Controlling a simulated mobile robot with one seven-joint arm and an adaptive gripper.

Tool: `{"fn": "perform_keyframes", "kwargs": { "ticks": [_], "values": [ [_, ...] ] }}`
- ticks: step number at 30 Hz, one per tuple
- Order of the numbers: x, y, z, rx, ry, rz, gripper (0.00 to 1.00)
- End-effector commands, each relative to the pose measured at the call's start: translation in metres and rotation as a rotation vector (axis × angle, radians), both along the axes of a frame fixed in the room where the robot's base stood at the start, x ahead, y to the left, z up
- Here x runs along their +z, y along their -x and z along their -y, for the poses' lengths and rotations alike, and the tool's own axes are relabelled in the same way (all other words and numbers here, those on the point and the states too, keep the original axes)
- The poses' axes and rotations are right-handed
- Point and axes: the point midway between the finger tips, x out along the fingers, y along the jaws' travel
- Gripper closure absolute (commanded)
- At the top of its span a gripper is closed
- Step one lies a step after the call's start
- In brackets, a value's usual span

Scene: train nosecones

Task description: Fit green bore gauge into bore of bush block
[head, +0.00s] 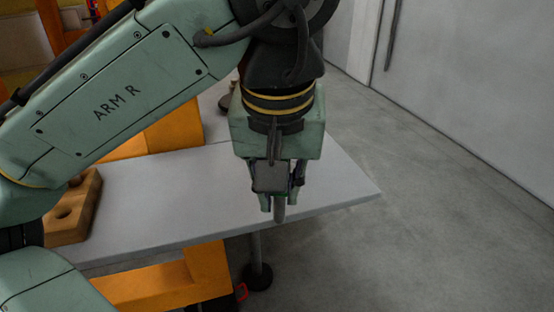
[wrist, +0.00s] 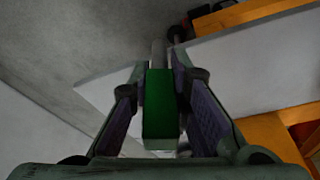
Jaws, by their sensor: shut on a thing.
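My gripper (head: 280,200) is over the right end of the grey table in the head view, pointing down. It is shut on the green bore gauge, whose green handle (wrist: 160,105) shows between the two finger pads in the wrist view. The gauge's grey pin (head: 279,210) sticks out below the fingertips in the head view. I cannot tell how high its tip is above the table. No bush block can be made out for certain. A wooden block with round holes (head: 75,208) sits at the table's left, partly hidden by my arm.
The grey table (head: 170,205) stands on an orange frame (head: 170,280). Its middle is bare. A dark round object (head: 228,100) at the back is partly hidden by my gripper. Open concrete floor (head: 420,230) and a pale wall lie to the right.

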Motion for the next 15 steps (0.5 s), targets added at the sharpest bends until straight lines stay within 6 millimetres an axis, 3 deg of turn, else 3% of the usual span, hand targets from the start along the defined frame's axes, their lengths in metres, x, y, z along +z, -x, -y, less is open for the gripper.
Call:
{"fn": "perform_keyframes", "kwargs": {
  "ticks": [5, 15],
  "values": [
    [0.000, -0.011, 0.000, -0.001, 0.001, 0.011, 1.00],
    [-0.007, -0.098, -0.001, 0.000, 0.002, 0.010, 1.00]
  ]
}}
